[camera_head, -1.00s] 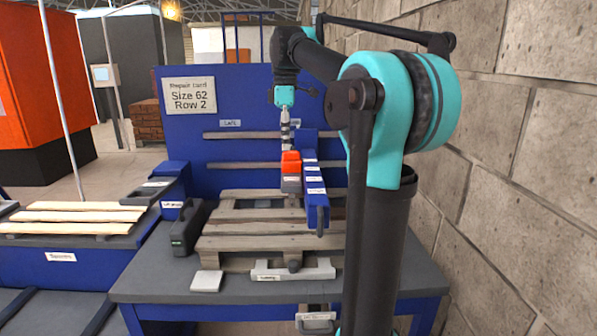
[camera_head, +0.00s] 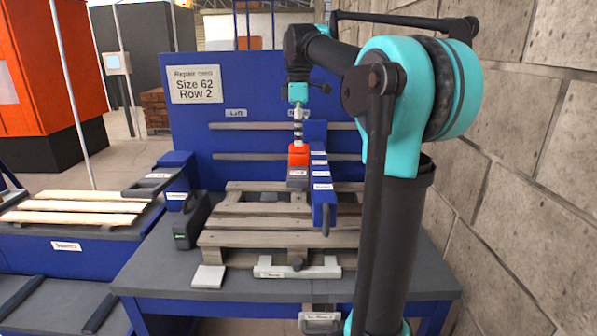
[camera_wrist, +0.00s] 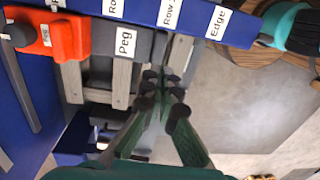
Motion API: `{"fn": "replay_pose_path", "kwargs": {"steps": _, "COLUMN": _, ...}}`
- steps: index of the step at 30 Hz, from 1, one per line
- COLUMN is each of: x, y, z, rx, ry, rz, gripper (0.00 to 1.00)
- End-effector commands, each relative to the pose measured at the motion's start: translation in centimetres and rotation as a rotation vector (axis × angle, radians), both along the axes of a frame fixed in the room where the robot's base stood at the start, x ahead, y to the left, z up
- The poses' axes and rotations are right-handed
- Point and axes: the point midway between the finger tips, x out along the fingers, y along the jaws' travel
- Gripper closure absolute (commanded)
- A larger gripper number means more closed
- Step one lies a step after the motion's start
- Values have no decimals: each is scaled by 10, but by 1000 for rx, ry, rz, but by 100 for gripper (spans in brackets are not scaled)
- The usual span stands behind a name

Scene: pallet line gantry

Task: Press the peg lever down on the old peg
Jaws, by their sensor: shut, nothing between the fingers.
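The orange-red lever piece (camera_head: 298,154) sits on top of a grey peg block (camera_head: 297,178) on the left side of the blue gantry bar, above the pallet. In the wrist view the orange piece (camera_wrist: 62,36) is at the upper left with a dark knob at its end, and the grey block labelled "Peg" (camera_wrist: 125,42) is beside it. My gripper (camera_wrist: 158,82) is shut and empty, its fingertips showing just below the peg block. In the head view it hangs above the orange piece (camera_head: 298,138). Contact with the lever cannot be told.
The blue bar (camera_head: 322,200) carries row labels and extends toward me over the wooden pallet (camera_head: 250,240). A repair card (camera_head: 197,85) reads "Size 62 Row 2". The brick wall closes the right side.

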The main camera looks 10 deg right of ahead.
Motion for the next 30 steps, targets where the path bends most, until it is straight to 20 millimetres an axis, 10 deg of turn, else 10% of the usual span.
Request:
{"fn": "replay_pose_path", "kwargs": {"steps": 15, "x": -7, "y": 1, "z": -90, "rx": 0, "ry": 0, "rz": 0, "gripper": 100}}
{"fn": "replay_pose_path", "kwargs": {"steps": 30, "x": -7, "y": 1, "z": -102, "rx": 0, "ry": 0, "rz": 0, "gripper": 100}}
